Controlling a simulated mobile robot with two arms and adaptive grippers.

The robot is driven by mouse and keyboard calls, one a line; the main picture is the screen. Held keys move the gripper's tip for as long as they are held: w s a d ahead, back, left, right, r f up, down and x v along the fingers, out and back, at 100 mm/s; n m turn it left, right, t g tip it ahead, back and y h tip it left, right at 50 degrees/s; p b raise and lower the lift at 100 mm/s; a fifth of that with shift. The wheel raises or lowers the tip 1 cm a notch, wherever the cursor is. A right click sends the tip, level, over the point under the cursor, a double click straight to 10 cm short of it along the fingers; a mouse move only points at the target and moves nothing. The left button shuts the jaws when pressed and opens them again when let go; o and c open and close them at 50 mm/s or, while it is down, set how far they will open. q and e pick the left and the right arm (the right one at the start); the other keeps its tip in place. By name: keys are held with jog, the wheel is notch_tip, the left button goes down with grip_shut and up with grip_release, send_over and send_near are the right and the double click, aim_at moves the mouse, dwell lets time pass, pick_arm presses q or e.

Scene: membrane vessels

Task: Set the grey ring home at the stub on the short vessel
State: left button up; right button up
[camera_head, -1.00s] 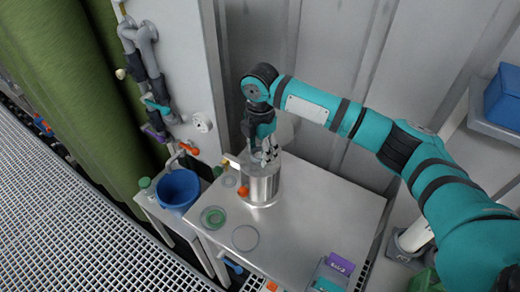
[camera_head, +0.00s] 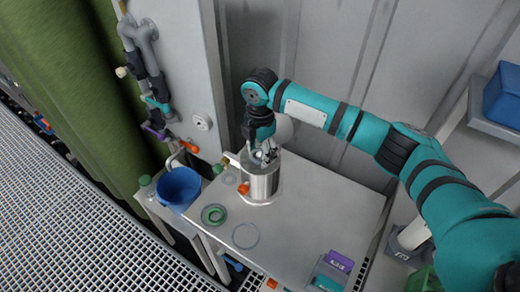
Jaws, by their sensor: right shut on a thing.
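The short steel vessel (camera_head: 262,183) stands upright on the metal table. A small side stub (camera_head: 231,159) shows at its upper left, and an orange knob (camera_head: 243,189) is low on its left side. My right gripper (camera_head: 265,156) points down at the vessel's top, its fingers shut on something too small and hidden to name. I cannot tell which is the task's grey ring. My left gripper is not in view.
A blue bucket (camera_head: 179,188) stands on a low stand left of the table. A tray with purple and teal boxes (camera_head: 340,262) is at the table's front right. A pipe-covered panel (camera_head: 180,60) rises behind left. The table's right half (camera_head: 330,205) is clear.

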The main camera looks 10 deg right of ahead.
aim_at(260, 154)
jog(key=shift+f, duration=0.1)
jog(key=o, duration=0.9)
notch_tip(260, 154, up, 12)
dwell(0.3)
dwell(0.4)
